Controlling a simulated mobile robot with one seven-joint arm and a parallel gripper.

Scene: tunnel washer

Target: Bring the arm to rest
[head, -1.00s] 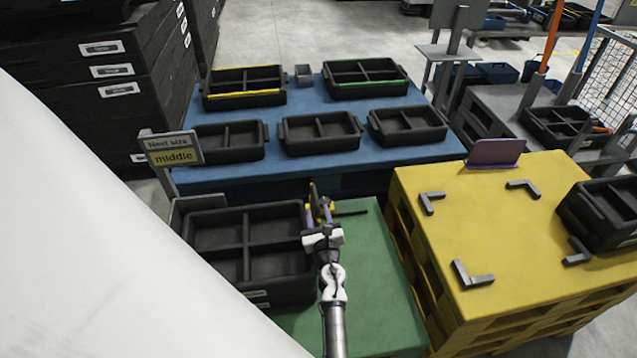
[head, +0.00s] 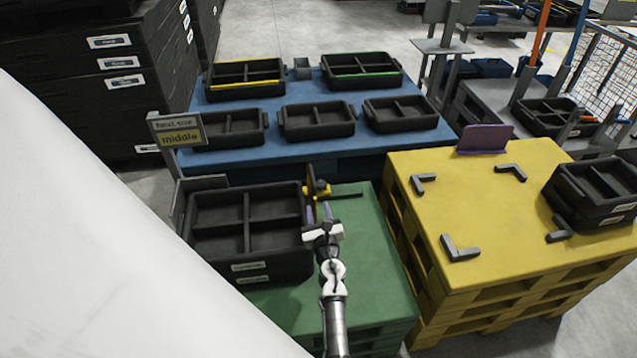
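My gripper (head: 326,212) is at the end of my arm, which reaches up from the bottom of the head view over the green table (head: 367,270). Its two purple-tipped fingers look slightly apart, and nothing shows between them. A yellow and black tool-like thing (head: 317,187) with a thin dark bar lies just beyond the fingertips; I cannot tell whether they touch it. The black divided crate (head: 207,262) stands left of my gripper, with its compartments empty.
A blue table (head: 300,158) behind carries several black divided trays (head: 317,120). The yellow pallet stack (head: 478,210) at right has grey corner brackets, a purple plate (head: 485,139) and a black crate (head: 595,190).

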